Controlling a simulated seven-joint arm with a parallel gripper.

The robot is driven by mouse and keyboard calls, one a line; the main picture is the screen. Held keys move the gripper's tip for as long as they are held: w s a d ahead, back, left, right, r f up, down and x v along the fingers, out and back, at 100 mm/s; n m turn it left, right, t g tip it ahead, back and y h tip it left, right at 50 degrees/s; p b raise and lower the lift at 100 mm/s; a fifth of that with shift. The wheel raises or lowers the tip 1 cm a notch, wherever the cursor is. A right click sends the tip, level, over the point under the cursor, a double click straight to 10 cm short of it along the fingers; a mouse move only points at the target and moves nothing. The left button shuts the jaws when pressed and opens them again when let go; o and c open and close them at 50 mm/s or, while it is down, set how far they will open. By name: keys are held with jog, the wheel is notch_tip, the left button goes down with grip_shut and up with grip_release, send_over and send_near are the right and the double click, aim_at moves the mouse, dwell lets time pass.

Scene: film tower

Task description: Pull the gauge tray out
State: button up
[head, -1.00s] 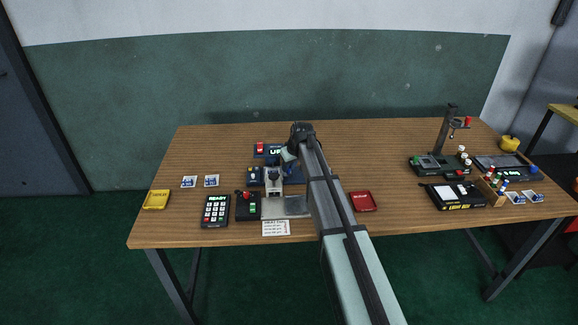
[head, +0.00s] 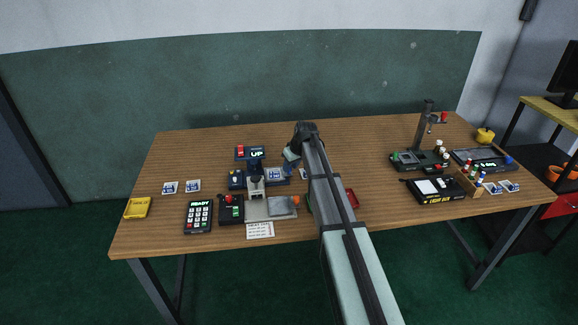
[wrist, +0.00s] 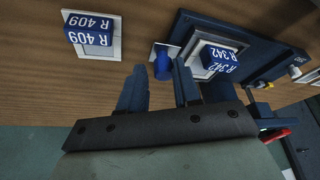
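A dark blue tray (wrist: 245,50) holds a block marked R 342 (wrist: 218,60) in the wrist view. A short blue knob (wrist: 162,66) stands at its left end. In the head view the tray (head: 283,182) lies left of my arm; no label names it as the gauge tray. My gripper (wrist: 158,88) is open, one finger to each side of the knob in the picture. The knob shows beyond the fingertips, and I cannot tell whether they touch it. In the head view my gripper (head: 290,158) is over the tray's right end, small and partly hidden.
A block marked R 409 (wrist: 90,36) sits on a white card near the knob. A grey plate (head: 262,209) and keypad (head: 199,216) lie in front of the tray. A display reading UP (head: 257,154) is behind. A stand (head: 425,140) and light box (head: 437,191) are right.

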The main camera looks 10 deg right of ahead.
jog(key=o, duration=0.3)
jog(key=shift+o, duration=0.2)
jog(key=v, duration=1.3)
jog(key=shift+r, duration=0.4)
jog(key=shift+s+d, duration=0.1)
